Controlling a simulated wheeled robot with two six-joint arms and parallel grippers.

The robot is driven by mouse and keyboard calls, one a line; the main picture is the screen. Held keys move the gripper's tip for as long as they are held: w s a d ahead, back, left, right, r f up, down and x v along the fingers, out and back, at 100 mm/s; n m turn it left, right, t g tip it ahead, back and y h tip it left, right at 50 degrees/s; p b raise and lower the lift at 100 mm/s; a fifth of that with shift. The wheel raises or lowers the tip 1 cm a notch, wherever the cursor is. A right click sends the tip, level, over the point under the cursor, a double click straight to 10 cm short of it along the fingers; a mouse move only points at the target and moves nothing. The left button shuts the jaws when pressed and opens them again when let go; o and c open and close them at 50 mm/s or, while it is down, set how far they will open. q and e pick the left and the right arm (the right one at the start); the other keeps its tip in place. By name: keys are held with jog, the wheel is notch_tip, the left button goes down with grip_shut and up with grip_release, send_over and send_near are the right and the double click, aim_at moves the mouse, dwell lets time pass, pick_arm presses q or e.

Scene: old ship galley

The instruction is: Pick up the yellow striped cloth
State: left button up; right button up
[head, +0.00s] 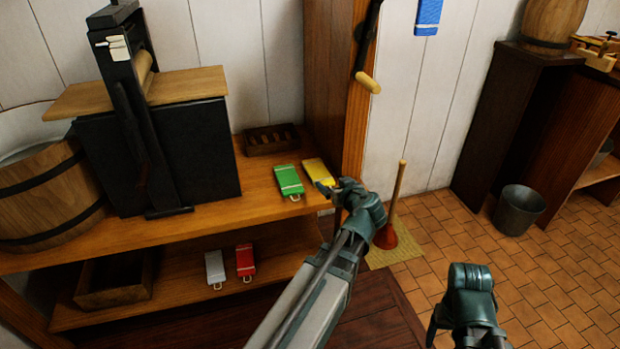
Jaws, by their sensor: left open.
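The yellow striped cloth (317,169) lies folded on the upper wooden shelf, near its right end by the wooden post. My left gripper (328,196) is open and empty just in front of the cloth's near end. Its fingers seem close to the cloth, but I cannot tell whether they touch it. The near end of the cloth is partly hidden by the gripper. My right gripper (463,318) is low at the right, over the floor and away from the cloth. I cannot see clearly whether its jaws are apart.
A green cloth (288,181) lies just left of the yellow one, with a dark slatted tray (271,139) behind. Red (245,260) and grey (214,267) cloths lie on the lower shelf. A plunger (395,205) stands right of the post. A blue cloth (428,14) hangs on the wall.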

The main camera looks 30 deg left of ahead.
pick_arm(q)
jog(key=b, duration=0.3)
send_near(318, 171)
jog(key=shift+x, duration=1.2)
jog(key=shift+w+a+f, duration=0.25)
jog(key=shift+w+a, duration=0.15)
jog(key=shift+w+a, duration=0.1)
jog(key=b+x, duration=0.2)
jog(key=x, duration=0.2)
jog(key=shift+w+f, duration=0.1)
jog(key=shift+w+a+f, duration=0.1)
jog(key=shift+w+a, duration=0.15)
jog(key=shift+a, duration=0.15)
jog(key=shift+c, duration=0.3)
jog(key=c, duration=1)
